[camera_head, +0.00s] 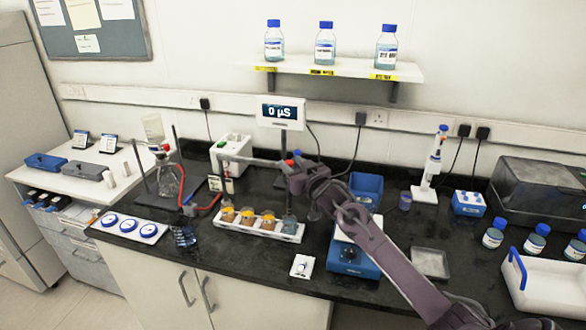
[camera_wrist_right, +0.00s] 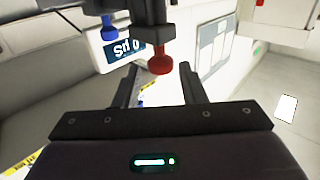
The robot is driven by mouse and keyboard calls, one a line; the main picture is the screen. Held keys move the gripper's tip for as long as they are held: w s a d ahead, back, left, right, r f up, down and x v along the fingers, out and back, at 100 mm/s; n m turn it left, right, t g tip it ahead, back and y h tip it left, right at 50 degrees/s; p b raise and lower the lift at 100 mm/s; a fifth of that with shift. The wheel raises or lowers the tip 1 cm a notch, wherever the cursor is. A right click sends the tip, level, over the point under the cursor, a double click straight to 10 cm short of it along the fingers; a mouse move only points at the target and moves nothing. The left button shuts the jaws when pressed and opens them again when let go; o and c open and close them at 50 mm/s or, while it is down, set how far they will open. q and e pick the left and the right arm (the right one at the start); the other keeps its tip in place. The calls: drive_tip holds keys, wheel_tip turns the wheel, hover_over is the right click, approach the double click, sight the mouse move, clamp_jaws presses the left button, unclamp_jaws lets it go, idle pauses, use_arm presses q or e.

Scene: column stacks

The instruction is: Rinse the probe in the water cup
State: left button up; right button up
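The water cup (camera_head: 290,224) looks pale blue and stands at the right end of a white rack (camera_head: 255,229), beside several amber cups (camera_head: 247,216). A dark horizontal bar (camera_head: 255,162) runs above the rack to a red knob (camera_head: 290,162). The probe cannot be clearly made out among the stand parts. My right gripper (camera_head: 292,176) is at the knob end of the bar, above the water cup. In the wrist view it (camera_wrist_right: 158,88) is open, with the red knob (camera_wrist_right: 160,62) in line with the gap between its fingers. Contact cannot be told. My left gripper is out of view.
A meter display (camera_head: 280,112) reading 0 µS stands behind the bar. A ring stand with a flask (camera_head: 168,180) is at left. A blue-based device (camera_head: 352,262) sits right of the rack, under my right arm. A white pipette stand (camera_head: 432,170) and blue-capped bottles (camera_head: 535,238) are farther right.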

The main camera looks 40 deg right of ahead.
drive_tip(key=shift+o, duration=0.7)
drive_tip(key=shift+f, duration=0.1)
drive_tip(key=shift+f, duration=0.1)
drive_tip(key=shift+s+f, duration=0.1)
drive_tip(key=shift+s, duration=0.1)
drive_tip(key=s+b, duration=0.2)
drive_tip(key=s, duration=0.5)
drive_tip(key=shift+s+a+b, duration=0.25)
drive_tip(key=shift+a+b, duration=0.1)
drive_tip(key=shift+b, duration=0.05)
